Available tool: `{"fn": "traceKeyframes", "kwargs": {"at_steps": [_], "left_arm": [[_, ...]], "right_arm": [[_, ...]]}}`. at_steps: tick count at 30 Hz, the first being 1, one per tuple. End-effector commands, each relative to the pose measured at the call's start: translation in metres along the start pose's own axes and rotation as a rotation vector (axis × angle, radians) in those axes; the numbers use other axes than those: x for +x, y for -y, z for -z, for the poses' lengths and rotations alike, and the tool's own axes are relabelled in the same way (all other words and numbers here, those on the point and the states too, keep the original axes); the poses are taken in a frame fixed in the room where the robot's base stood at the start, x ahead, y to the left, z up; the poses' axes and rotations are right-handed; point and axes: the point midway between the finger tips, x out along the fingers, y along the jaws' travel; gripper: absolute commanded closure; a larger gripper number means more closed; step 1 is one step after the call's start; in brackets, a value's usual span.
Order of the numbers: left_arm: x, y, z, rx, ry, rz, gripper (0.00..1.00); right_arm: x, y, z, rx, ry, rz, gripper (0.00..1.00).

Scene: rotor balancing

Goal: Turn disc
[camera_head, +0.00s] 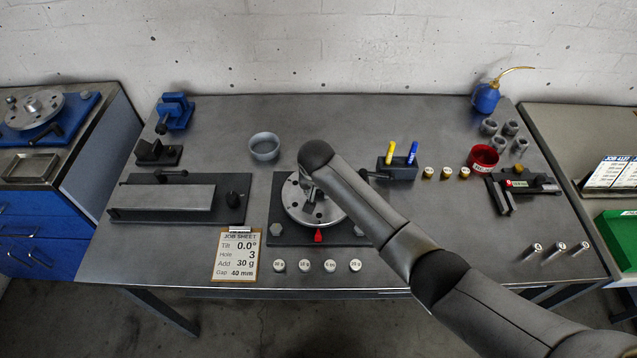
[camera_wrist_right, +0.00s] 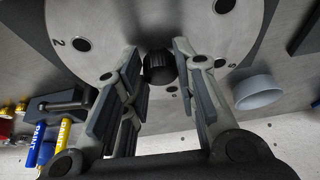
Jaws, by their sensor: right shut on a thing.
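The round grey metal disc (camera_head: 328,213) lies on a dark base plate (camera_head: 280,238) in the middle of the table. A red pointer (camera_head: 318,236) stands at its front edge. In the wrist view the disc (camera_wrist_right: 110,25) shows holes near its rim, one marked 2. My right gripper (camera_head: 308,187) reaches down over the disc and hides part of it. In the wrist view my right gripper (camera_wrist_right: 157,62) has its fingers on either side of a dark ribbed knob (camera_wrist_right: 158,72) near the disc's middle and is shut on it. My left gripper is out of view.
A job sheet (camera_head: 238,256) reads Tilt 0.0°, Hole 3, Add 30 g, Gap 40 mm. Several small weights (camera_head: 304,266) stand in front of the base. A pen holder (camera_head: 398,171), a red cup (camera_head: 482,158) and a grey bowl (camera_head: 264,147) stand around the disc.

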Motion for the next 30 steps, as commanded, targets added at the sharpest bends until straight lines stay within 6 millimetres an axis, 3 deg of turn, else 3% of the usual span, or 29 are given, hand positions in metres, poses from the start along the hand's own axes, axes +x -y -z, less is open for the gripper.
{"fn": "traceKeyframes", "kwargs": {"at_steps": [17, 18, 22, 30], "left_arm": [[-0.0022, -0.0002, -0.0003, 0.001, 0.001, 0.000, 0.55], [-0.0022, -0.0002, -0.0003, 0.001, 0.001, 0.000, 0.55], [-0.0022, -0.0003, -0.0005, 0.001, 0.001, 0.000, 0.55], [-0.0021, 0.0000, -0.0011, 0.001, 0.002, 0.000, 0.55]], "right_arm": [[-0.0005, 0.0003, 0.0015, 0.030, -0.003, -0.012, 1.00], [-0.0005, 0.0003, 0.0016, 0.030, -0.004, -0.012, 0.70], [-0.0005, 0.0003, 0.0014, 0.030, -0.003, -0.012, 0.53], [-0.0001, 0.0002, 0.0006, 0.029, -0.001, -0.012, 0.51]]}}
